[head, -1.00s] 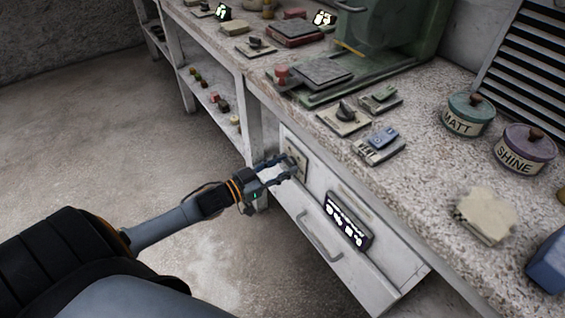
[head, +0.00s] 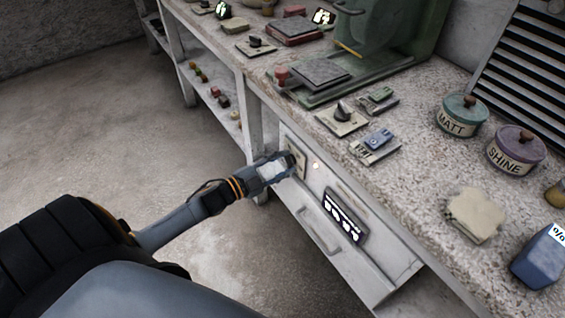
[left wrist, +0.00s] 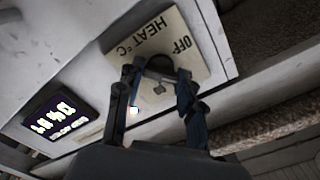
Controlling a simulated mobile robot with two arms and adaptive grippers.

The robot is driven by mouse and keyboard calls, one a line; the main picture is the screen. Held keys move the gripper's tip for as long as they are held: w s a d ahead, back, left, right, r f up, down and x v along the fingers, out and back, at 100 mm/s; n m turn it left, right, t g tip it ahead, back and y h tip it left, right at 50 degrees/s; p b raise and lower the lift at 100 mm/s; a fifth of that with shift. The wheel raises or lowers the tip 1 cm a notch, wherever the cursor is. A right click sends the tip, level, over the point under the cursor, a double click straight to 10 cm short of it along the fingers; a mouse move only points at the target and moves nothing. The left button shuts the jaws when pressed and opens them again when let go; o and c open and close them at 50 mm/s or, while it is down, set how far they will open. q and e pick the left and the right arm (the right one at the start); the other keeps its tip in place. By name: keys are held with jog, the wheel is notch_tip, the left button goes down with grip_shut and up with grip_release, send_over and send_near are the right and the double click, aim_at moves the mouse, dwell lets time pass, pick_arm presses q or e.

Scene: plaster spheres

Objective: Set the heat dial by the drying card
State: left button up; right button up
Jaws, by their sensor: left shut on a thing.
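The heat dial is a dark round knob (left wrist: 158,66) on a cream plate (left wrist: 178,40) lettered "HEAT °C" and "OFF", seen upside down in the left wrist view. The plate is on the white front below the worktop; in the head view my gripper mostly covers it. My left gripper (head: 287,163) is shut on the dial, with one finger on each side of it in the left wrist view (left wrist: 158,82). A dark display (head: 345,215) with lit white characters sits beside the plate; I cannot read it surely. I cannot make out a drying card. My right gripper is out of view.
A small lamp (head: 316,165) glows beside the plate. A drawer handle (head: 318,231) sticks out below. The speckled worktop (head: 410,170) above carries another dial (head: 342,112), a MATT pot (head: 462,116), a SHINE pot (head: 515,150) and a blue box (head: 541,257). The floor at left is free.

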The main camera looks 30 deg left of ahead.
pick_arm(q)
jog(key=shift+m, duration=0.4)
jog(key=o, duration=1.2)
jog(key=shift+c, duration=0.2)
jog(key=v, duration=1.2)
